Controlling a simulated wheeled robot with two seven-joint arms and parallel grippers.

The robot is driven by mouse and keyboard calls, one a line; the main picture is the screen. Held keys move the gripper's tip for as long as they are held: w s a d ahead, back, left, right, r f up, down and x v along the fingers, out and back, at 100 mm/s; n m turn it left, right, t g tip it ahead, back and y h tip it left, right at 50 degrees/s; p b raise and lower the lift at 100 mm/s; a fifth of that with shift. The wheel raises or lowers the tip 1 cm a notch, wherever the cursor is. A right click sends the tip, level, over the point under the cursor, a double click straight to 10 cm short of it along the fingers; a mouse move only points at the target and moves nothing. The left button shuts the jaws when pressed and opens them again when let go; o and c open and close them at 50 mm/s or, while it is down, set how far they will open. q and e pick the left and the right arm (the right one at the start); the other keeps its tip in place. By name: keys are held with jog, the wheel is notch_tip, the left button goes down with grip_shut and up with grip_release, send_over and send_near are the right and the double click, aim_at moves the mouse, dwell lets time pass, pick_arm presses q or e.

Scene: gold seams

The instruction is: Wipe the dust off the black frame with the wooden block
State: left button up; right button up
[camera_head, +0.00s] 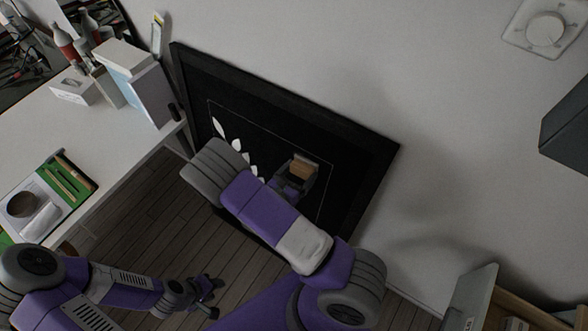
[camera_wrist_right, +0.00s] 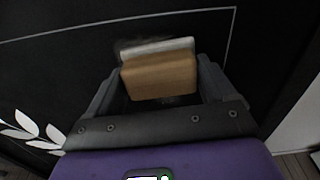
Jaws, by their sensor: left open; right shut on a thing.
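The black frame (camera_head: 352,160) leans against the wall, with a thin pale line and white leaves (camera_head: 222,130) on its dark face. My right gripper (camera_head: 298,176) is in front of the frame and shut on the wooden block (camera_head: 301,169). In the right wrist view the block (camera_wrist_right: 160,77) sits between both fingers, with a pale layer on its far side, facing the frame (camera_wrist_right: 60,75). A faint grey smudge shows around the block; contact with the frame is hard to tell. My left gripper (camera_head: 206,293) is open and empty, low over the floor. My right arm hides part of the frame.
A white table (camera_head: 120,140) at the left holds a blue-white box (camera_head: 150,93), bottles (camera_head: 65,42) and a green mat (camera_head: 75,172) with tools. A shelf or box (camera_head: 470,293) stands lower right. A dark box (camera_head: 568,125) and a dial (camera_head: 545,30) are on the right.

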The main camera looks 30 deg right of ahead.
jog(key=shift+s+d, duration=0.35)
jog(key=shift+s, duration=0.5)
jog(key=shift+s+d, duration=0.3)
jog(key=shift+s, duration=0.55)
jog(key=shift+s+d, duration=0.35)
jog(key=shift+s, duration=0.5)
jog(key=shift+s+d+b, duration=0.2)
jog(key=shift+s+d, duration=0.15)
jog(key=shift+s, duration=0.35)
jog(key=shift+s+d+b, duration=0.15)
jog(key=shift+s+d, duration=0.2)
jog(key=shift+s, duration=0.35)
jog(key=f+v, duration=0.1)
jog(key=v, duration=0.5)
jog(key=shift+r+p, duration=0.4)
jog(key=shift+r, duration=0.1)
jog(key=shift+v, duration=1.5)
